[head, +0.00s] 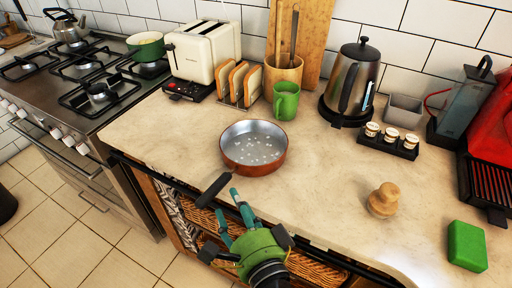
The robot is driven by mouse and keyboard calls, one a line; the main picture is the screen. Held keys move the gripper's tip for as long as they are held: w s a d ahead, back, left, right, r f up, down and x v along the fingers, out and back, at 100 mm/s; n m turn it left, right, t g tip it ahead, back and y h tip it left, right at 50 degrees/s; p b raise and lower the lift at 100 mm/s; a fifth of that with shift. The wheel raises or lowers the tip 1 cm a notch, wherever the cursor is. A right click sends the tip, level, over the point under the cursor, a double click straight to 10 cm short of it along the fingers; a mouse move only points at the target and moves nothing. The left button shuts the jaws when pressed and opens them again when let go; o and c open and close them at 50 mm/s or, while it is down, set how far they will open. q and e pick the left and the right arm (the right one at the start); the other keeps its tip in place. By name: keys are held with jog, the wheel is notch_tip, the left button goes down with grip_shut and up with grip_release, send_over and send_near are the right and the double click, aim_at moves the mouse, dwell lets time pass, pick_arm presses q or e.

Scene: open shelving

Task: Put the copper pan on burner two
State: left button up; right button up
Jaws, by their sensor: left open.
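The copper pan (253,148) sits upright on the pale counter, with a copper outside, a grey inside with light specks, and a dark handle (214,190) pointing to the front left over the counter edge. My left gripper (227,202) is open, its two teal fingers close to the handle's end; I cannot tell whether they touch it. The stove (62,100) stands at the left with several burners. The front right burner (98,93) is bare. No burner numbers are readable. My right gripper is not in view.
A green pot (146,46) and a kettle (66,27) stand on the stove. Behind the pan are a toaster (203,52), toast rack (240,84), green mug (287,101) and electric kettle (350,84). A wooden knob-shaped object (383,200) stands at right. Counter left of the pan is clear.

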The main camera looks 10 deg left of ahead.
aim_at(224, 187)
pick_arm(q)
jog(key=x, duration=0.2)
jog(key=b+x, duration=0.1)
jog(key=x, duration=0.1)
jog(key=r+x, duration=0.1)
jog(key=x, duration=0.1)
jog(key=shift+a+b, duration=0.15)
jog(key=shift+b, duration=0.15)
jog(key=shift+w+a, duration=0.2)
jog(key=shift+w, duration=0.1)
jog(key=shift+w+a, duration=0.1)
jog(key=shift+w, duration=0.05)
grip_shut()
jog(key=shift+r, duration=0.1)
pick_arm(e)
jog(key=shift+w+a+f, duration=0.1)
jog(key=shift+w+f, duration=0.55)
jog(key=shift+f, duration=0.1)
